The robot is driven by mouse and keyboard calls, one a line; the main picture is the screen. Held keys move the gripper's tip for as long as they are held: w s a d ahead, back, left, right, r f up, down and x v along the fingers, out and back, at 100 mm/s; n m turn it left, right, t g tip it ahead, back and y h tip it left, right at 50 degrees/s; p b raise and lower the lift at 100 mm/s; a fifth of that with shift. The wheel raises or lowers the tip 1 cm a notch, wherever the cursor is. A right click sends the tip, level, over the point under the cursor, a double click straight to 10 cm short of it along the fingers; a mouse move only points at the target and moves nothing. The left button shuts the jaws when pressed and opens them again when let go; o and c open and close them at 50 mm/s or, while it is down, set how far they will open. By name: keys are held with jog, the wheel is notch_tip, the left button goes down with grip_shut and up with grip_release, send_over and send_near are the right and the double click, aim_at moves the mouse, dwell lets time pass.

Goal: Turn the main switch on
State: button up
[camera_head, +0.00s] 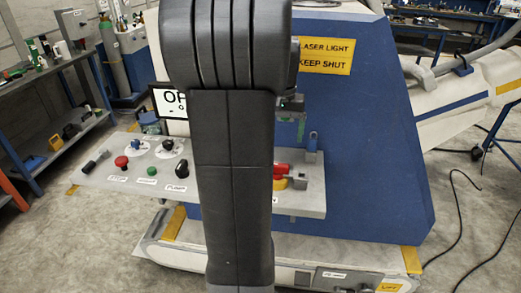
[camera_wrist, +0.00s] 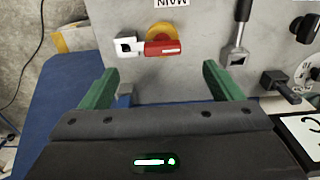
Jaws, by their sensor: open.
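The main switch has a red handle (camera_wrist: 163,47) on a round yellow plate (camera_wrist: 160,30), under an upside-down MAIN label (camera_wrist: 172,3) in the wrist view. The handle lies sideways there. In the head view the red handle (camera_head: 283,169) shows just right of my arm, partly covered by it. My gripper (camera_wrist: 160,76) is open and empty. Its two green fingers are spread wide, one to each side of the switch in the picture, and look apart from it. In the head view my gripper (camera_head: 296,112) is mostly hidden behind my arm, above the panel.
A pale metal fitting (camera_wrist: 130,46) sits beside the switch handle. A key-like metal lever (camera_wrist: 238,40), a dark toggle (camera_wrist: 280,85) and a black knob (camera_wrist: 303,30) are on the same panel. Red, green and black controls (camera_head: 152,171) fill the panel's left part. A blue housing (camera_head: 365,130) stands behind.

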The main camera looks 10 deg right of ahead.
aim_at(288, 170)
jog(key=f, duration=0.4)
jog(key=w+f, duration=0.1)
jog(key=f, duration=0.3)
jog(key=w+f, duration=0.1)
jog(key=f, duration=0.4)
jog(key=shift+w+d+f, duration=0.1)
jog(key=shift+d, duration=0.1)
jog(key=c, duration=1.4)
